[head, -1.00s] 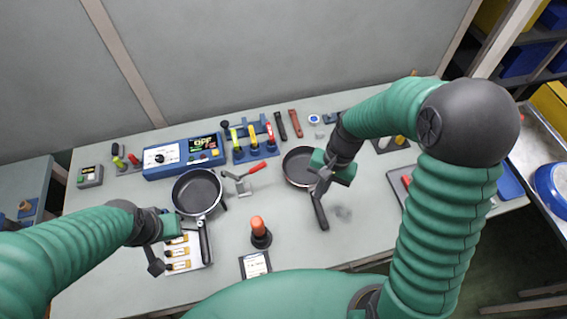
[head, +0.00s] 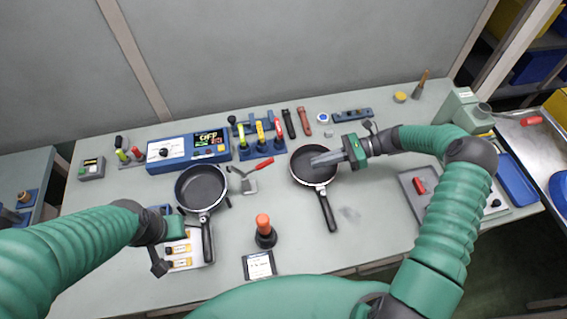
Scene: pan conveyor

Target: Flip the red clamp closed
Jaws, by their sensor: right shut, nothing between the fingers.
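The clamp with its red handle (head: 259,166) stands on the workbench just right of the left black pan (head: 201,188). Its red handle slants up to the right from the grey metal body. My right gripper (head: 318,160) is shut and empty, over the right black pan (head: 305,171), to the right of the clamp and apart from it. My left gripper (head: 160,262) is at the lower left, beside the left pan's handle and the white card of small yellow-marked parts (head: 180,252). Whether its fingers are open cannot be made out.
A blue control box (head: 186,150) and a blue tool holder (head: 257,147) stand behind the clamp. An orange-topped knob (head: 263,226) stands in front of it. A grey tray (head: 413,187) lies at the right. The bench between the clamp and the right pan is clear.

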